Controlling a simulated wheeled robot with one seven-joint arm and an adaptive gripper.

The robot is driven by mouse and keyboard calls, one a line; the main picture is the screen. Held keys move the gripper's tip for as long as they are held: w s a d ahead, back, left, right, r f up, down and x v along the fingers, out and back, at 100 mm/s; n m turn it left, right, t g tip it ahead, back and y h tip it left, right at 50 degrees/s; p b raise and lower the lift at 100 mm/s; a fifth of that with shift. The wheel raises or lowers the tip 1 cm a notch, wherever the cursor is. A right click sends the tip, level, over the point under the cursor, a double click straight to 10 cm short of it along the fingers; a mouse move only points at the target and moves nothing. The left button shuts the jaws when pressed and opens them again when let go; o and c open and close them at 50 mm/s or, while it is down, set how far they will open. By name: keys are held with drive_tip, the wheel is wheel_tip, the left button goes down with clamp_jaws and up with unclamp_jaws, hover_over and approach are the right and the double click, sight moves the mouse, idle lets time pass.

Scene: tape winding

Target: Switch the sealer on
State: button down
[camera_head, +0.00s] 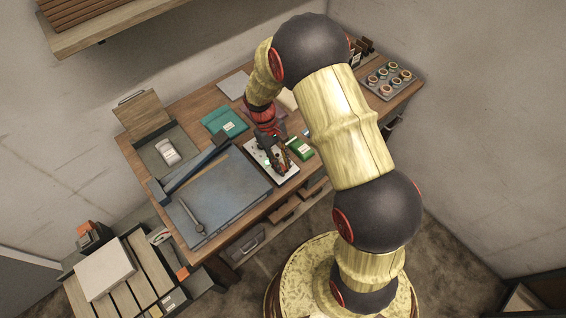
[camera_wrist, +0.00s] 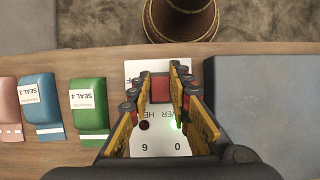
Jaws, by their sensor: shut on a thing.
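The white panel (camera_head: 287,169) lies on the desk beside the blue-grey board. In the wrist view the panel (camera_wrist: 150,147) has upside-down lettering, partly hidden by my fingers. A green light (camera_wrist: 175,125) glows on it, and a dark red light (camera_wrist: 144,125) beside it looks unlit. My gripper (camera_head: 272,163) is down over the panel. In the wrist view my gripper (camera_wrist: 161,80) has its fingers on both sides of a red block-like switch (camera_wrist: 160,90) and is shut on it. The switch's exact position is partly hidden.
A green packet marked SEAL 4 (camera_wrist: 88,105) and a blue one (camera_wrist: 40,105) lie left of the panel in the wrist view. The blue-grey board (camera_head: 222,190) with a dark bar is close on the other side. A cup tray (camera_head: 391,80) stands at the back right.

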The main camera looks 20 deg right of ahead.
idle(0.4)
drive_tip(key=c, duration=1.6)
unclamp_jaws()
drive_tip(key=shift+c, duration=0.2)
drive_tip(key=shift+w, duration=0.1)
drive_tip(key=v, duration=1.2)
drive_tip(key=shift+a+f, duration=0.1)
